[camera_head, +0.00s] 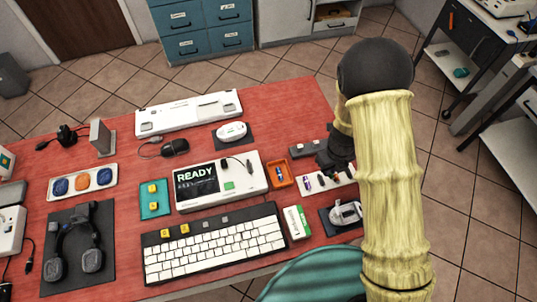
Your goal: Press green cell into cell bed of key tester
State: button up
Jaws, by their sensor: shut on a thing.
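The key tester (216,203) is a white box with a dark screen reading READY. A small green square (229,186) shows on its face right of the screen; I cannot tell whether it is a button, a light or a cell. A dark cable end lies over its upper right part. My gripper (324,166) is dark and points down, right of the tester, low over a white cell tray (312,191). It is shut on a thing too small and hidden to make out. I cannot clearly pick out a green cell in or near the fingers.
An orange tray (271,180) with a blue piece stands between tester and gripper. A white keyboard (215,247) and a green-white box (297,222) lie in front. A mouse (231,132) sits behind.

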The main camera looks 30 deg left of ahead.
jog(key=w+d+n, duration=0.1)
jog(key=d+n, duration=0.1)
jog(key=w+d+n, duration=0.1)
jog(key=d+n, duration=0.1)
jog(key=d, duration=0.1)
jog(key=w+d+n, duration=0.2)
jog(key=d, duration=0.1)
jog(key=shift+w+d+f+n, duration=0.1)
jog(key=shift+f+n, duration=0.25)
jog(key=shift+n, duration=0.05)
jog(key=w+d+f+n, duration=0.1)
jog(key=d+n, duration=0.8)
jog(key=d, duration=0.2)
jog(key=w+d+n, duration=0.1)
jog(key=d+n, duration=0.8)
jog(key=d, duration=0.3)
jog(key=shift+w+f, duration=0.25)
jog(key=shift+f, duration=0.1)
